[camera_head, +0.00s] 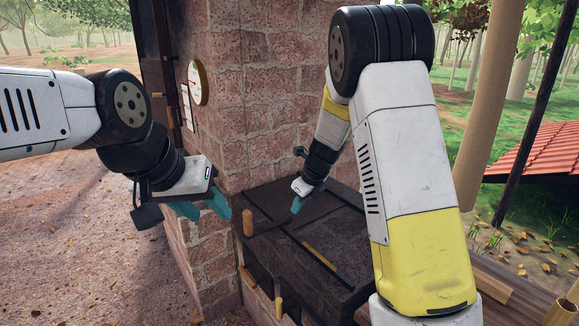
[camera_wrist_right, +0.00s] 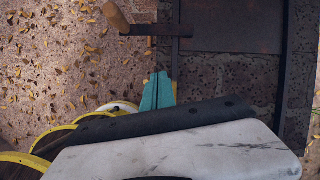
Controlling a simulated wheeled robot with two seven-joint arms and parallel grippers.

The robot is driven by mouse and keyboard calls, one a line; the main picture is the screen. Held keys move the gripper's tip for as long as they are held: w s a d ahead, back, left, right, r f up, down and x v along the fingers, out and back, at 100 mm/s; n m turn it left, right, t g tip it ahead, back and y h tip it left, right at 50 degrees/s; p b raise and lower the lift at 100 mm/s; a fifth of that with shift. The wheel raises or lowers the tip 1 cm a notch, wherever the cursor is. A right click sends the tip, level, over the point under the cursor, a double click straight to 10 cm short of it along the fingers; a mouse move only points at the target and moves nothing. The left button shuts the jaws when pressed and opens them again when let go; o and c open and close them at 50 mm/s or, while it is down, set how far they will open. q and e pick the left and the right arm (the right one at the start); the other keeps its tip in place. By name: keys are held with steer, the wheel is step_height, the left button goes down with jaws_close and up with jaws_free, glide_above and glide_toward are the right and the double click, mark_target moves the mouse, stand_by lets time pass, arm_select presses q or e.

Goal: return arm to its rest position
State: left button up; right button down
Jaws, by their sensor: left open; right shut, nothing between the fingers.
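My left gripper (camera_head: 208,207) hangs in front of the brick wall at the left, its teal fingers apart and empty. My right gripper (camera_head: 297,205) is over the top of the dark block, with its teal fingers shut and nothing between them. In the right wrist view the right gripper's closed fingertips (camera_wrist_right: 160,80) point away over the ground, and part of my arm covers the lower part. The head view does not show clearly whether the right fingertips touch the block.
A dark stone block (camera_head: 345,275) stands against the brick wall (camera_head: 270,95). A wooden handle (camera_head: 248,223) stands at its left edge; a wooden handle on a dark bar also shows in the right wrist view (camera_wrist_right: 117,17). A round gauge (camera_head: 198,82) hangs on the wall. Open ground lies left.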

steer(key=s+d+r+n+y, duration=0.1)
steer(key=s+d+r+n, duration=0.2)
steer(key=s+r+n, duration=0.4)
steer(key=s+d+r+n, duration=0.2)
steer(key=s+r+n, duration=0.4)
steer(key=s+r, duration=0.15)
steer(key=s+d+r+n+t+h, duration=0.1)
steer(key=s+d+r+n, duration=0.1)
steer(key=s+n, duration=0.4)
steer(key=s+d+r+n+t+h, duration=0.1)
steer(key=s+d+r+n, duration=0.1)
steer(key=s+d+n, duration=0.2)
steer(key=s+n, duration=0.3)
steer(key=s, duration=0.2)
steer(key=shift+s+d+r+n+t, duration=0.15)
steer(key=shift+s+r+n+t, duration=0.15)
steer(key=shift+r+t, duration=0.1)
